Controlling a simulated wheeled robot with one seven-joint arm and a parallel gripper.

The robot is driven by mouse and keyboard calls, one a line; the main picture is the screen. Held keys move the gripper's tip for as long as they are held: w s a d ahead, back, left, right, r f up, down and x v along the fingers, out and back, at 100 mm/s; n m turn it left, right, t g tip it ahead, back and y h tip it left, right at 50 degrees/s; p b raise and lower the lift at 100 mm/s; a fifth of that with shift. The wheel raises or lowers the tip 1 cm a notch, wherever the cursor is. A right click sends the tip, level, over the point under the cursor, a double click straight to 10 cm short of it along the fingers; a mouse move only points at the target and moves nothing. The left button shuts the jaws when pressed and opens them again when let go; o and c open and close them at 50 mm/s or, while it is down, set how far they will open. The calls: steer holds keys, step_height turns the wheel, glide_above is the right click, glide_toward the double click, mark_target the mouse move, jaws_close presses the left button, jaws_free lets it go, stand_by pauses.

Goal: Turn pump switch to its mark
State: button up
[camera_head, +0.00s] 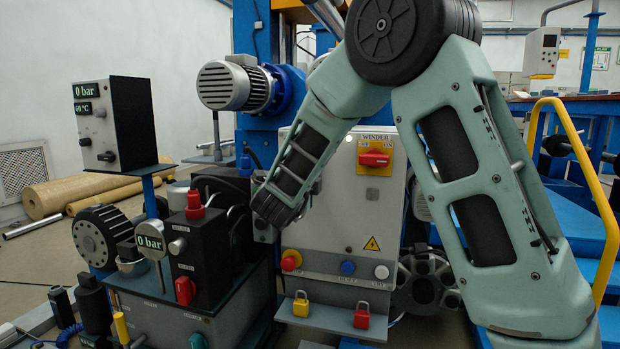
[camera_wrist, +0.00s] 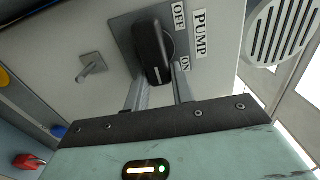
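The pump switch (camera_wrist: 152,48) is a black handle on a grey plate with PUMP, OFF and ON labels in the wrist view. The white line on its lower end points down in that view, on the side of the ON label. My gripper (camera_wrist: 160,82) has its two grey fingers apart, one on each side of the handle's lower end. Only narrow gaps, if any, separate them from the handle, and I cannot tell whether they press on it. In the head view I cannot make out the pump switch or the gripper's fingers.
A small metal toggle (camera_wrist: 91,67) stands beside the switch. The winder cabinet (camera_head: 335,215) has a red WINDER switch (camera_head: 374,158) and padlocks below. Left of my arm are a pump bench with a black valve block (camera_head: 210,255) and a display box (camera_head: 117,125). A yellow rail (camera_head: 590,165) is at right.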

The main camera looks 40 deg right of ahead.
steer(key=o, duration=0.4)
steer(key=shift+c, duration=0.2)
steer(key=p+v, duration=0.5)
steer(key=v, duration=1.2)
steer(key=shift+s, duration=0.2)
steer(key=shift+a+f, duration=0.1)
steer(key=shift+a, duration=0.15)
